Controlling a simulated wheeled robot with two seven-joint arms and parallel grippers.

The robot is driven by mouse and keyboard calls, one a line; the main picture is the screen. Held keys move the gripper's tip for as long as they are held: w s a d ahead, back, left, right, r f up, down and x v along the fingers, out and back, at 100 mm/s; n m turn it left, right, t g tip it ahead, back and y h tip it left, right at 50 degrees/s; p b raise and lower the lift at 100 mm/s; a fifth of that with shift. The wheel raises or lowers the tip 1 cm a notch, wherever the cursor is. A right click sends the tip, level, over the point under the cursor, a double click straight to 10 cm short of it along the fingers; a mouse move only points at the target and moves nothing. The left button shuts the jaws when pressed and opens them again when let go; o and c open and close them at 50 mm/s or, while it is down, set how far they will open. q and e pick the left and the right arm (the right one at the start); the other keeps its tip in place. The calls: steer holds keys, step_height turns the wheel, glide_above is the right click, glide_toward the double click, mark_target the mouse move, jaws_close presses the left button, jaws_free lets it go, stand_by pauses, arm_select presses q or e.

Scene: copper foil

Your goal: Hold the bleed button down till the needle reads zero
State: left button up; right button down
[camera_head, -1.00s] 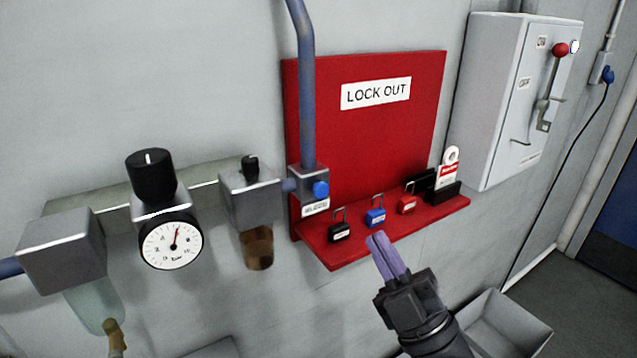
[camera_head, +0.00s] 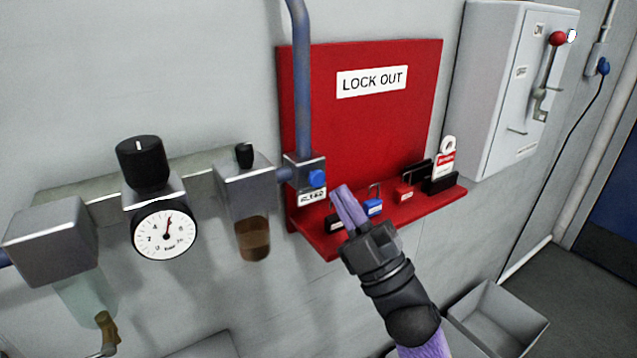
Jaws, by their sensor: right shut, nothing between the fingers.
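The blue bleed button (camera_head: 317,178) sticks out of a small grey metal block (camera_head: 304,172) at the foot of a vertical blue pipe. A white label is under it. The round white pressure gauge (camera_head: 164,235) hangs at the left below a black knob; its needle points up, slightly right of vertical, away from the low end of the scale. My right gripper (camera_head: 342,192) has its purple fingers shut and empty. The fingertips are just right of and a little below the button in the picture; I see no contact. My left gripper is not in view.
A red LOCK OUT board (camera_head: 365,130) has a shelf with black, blue (camera_head: 374,206) and red (camera_head: 404,193) padlocks and a tag; my right fingers partly cover the black one. A grey switch box (camera_head: 500,95) with a red-knobbed lever is at right. Open grey bin (camera_head: 500,322) below.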

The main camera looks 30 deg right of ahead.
mark_target(319, 173)
steer(key=shift+w+a, duration=0.1)
steer(key=shift+w, duration=0.9)
steer(key=shift+w, duration=0.1)
stand_by(1.2)
steer(key=shift+w, duration=0.3)
steer(key=shift+w+b, duration=0.35)
steer(key=shift+w, duration=0.15)
stand_by(3.7)
stand_by(0.3)
stand_by(1.0)
